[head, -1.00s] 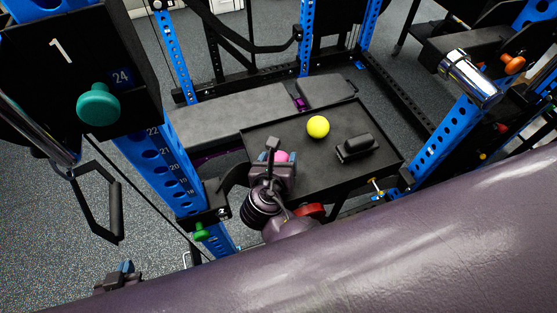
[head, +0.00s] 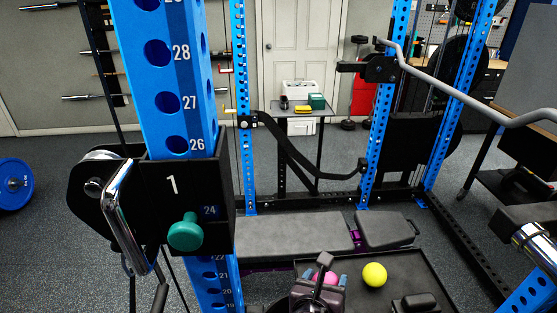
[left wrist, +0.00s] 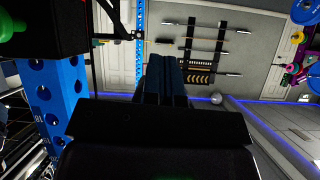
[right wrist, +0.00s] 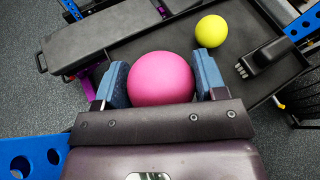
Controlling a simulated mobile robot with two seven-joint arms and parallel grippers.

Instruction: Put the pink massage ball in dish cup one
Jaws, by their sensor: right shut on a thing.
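The pink massage ball (right wrist: 160,78) is held between the two blue pads of my right gripper (right wrist: 161,86) in the right wrist view. In the head view, the ball (head: 325,277) shows in part behind my right gripper (head: 324,281), at the near left edge of a black tray. My left gripper (left wrist: 166,82) shows in the left wrist view with its fingers together and nothing between them; it is out of the head view. I cannot make out dish cup one in any view.
The black tray (head: 432,285) holds a yellow ball (head: 374,274) and a black block (head: 415,303). A grey bench (head: 290,233) lies behind it. Blue rack posts (head: 378,150) stand around. A small far table (head: 290,111) bears a white box (head: 301,89) and a green box (head: 317,101).

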